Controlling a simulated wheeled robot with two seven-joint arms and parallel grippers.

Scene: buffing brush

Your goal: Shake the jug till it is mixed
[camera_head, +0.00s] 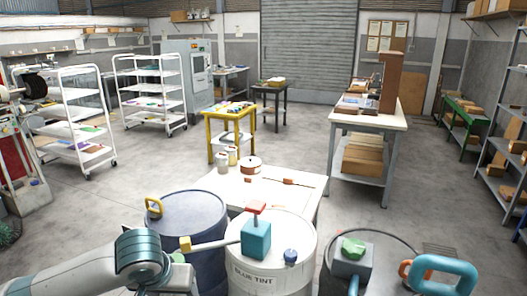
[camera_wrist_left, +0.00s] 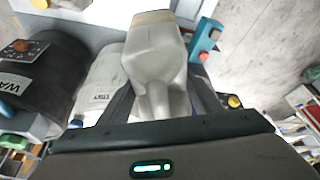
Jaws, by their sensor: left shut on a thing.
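The jug (camera_wrist_left: 156,62) is a pale, whitish bottle with a beige end, seen in the left wrist view. It extends away from my left gripper (camera_wrist_left: 163,92), whose dark fingers are closed on its narrower part. Its contents cannot be made out. In the head view my left arm comes in at the lower left, and I cannot make out the jug there. My right gripper is in neither view.
A white drum labelled BLUE TINT (camera_head: 270,262) carries a teal pump (camera_head: 256,240) with a lever. A blue drum (camera_head: 190,212) and a dark drum (camera_head: 388,262) flank it. A white table (camera_head: 300,199) stands behind. The floor beyond has open room.

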